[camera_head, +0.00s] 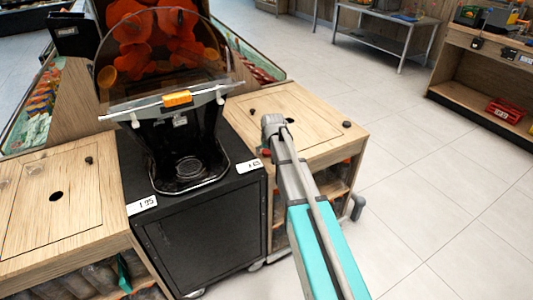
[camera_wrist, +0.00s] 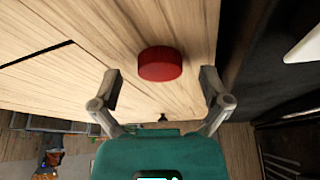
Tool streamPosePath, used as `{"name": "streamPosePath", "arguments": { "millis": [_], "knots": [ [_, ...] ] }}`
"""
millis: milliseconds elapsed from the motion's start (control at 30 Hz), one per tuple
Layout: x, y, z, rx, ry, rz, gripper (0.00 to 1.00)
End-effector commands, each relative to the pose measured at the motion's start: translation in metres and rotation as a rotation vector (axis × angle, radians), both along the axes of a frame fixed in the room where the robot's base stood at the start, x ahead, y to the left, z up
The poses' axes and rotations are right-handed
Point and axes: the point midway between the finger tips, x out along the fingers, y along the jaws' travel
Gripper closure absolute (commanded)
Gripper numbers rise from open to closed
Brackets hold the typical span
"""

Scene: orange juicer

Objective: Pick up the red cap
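The red cap (camera_wrist: 160,64) is a short round disc lying on the wooden counter top (camera_wrist: 60,85), near its edge, in the wrist view. My gripper (camera_wrist: 160,78) is open, with one finger to the left of the cap and one to the right. The cap is between and slightly beyond the fingertips, and neither finger appears to touch it. In the head view my arm reaches over the wooden counter (camera_head: 322,135) right of the juicer.
The orange juicer (camera_head: 180,150) stands on a black cabinet (camera_head: 205,235) left of my arm. A small dark knob (camera_head: 347,124) sits at the counter's right corner. Another wooden counter (camera_head: 90,215) is at the left. Open tiled floor (camera_head: 425,185) lies to the right.

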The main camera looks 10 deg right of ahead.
Motion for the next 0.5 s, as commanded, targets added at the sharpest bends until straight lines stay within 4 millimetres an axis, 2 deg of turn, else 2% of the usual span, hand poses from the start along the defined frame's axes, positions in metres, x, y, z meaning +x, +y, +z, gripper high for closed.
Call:
{"name": "streamPosePath", "arguments": {
  "millis": [33,300,500],
  "knots": [
    [0.0000,0.0000,0.0000,0.000,0.000,0.000,0.13],
    [0.0000,-0.0001,0.0000,0.000,0.000,0.000,0.56],
    [-0.0001,-0.0002,0.0000,0.000,0.000,0.000,0.58]
  ]
}}
